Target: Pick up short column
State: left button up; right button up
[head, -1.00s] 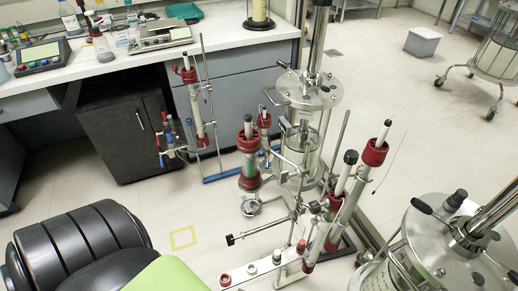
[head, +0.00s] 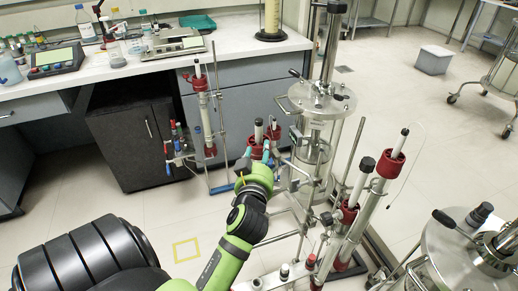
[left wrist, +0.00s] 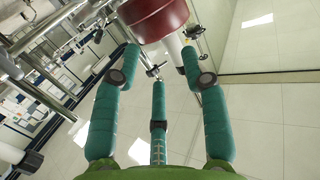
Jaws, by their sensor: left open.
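The short column (head: 258,134) stands among the glassware in the middle of the head view, with a red collar and a dark-tipped white stem. My left arm and hand hide its lower part. My left gripper (head: 257,157) is open at the column, its teal fingertips close to the red collar. In the left wrist view, a red collar (left wrist: 155,18) with a pale column part below lies just beyond the spread teal fingers (left wrist: 160,62). I cannot tell whether any finger touches it. My right gripper is not in view.
Taller red-collared columns (head: 388,165) stand close on the right. Another column (head: 204,110) is clamped to a stand at left. A steel vessel (head: 318,100) stands just behind. A dark cabinet (head: 135,140) and a white bench (head: 130,68) are behind. Floor is free around the yellow square (head: 187,250).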

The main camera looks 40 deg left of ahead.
aim_at(261, 130)
pick_arm(q)
jog(key=shift+t+y, duration=0.3)
jog(key=shift+y, duration=0.1)
jog(key=w+a+r, duration=0.1)
jog(key=w+a+p, duration=0.1)
jog(key=w+a, duration=0.1)
jog(key=w+a+r+p, duration=0.1)
jog(key=w, duration=0.1)
jog(key=shift+w+a+r, duration=0.15)
jog(key=shift+a+r, duration=0.05)
jog(key=shift+r, duration=0.15)
jog(key=shift+w+a+f+p, duration=0.15)
jog(key=shift+w+a+p, duration=0.2)
jog(key=shift+w, duration=0.05)
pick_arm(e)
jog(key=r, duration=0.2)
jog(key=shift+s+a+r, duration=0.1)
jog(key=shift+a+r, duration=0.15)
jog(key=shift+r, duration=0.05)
pick_arm(q)
grip_shut()
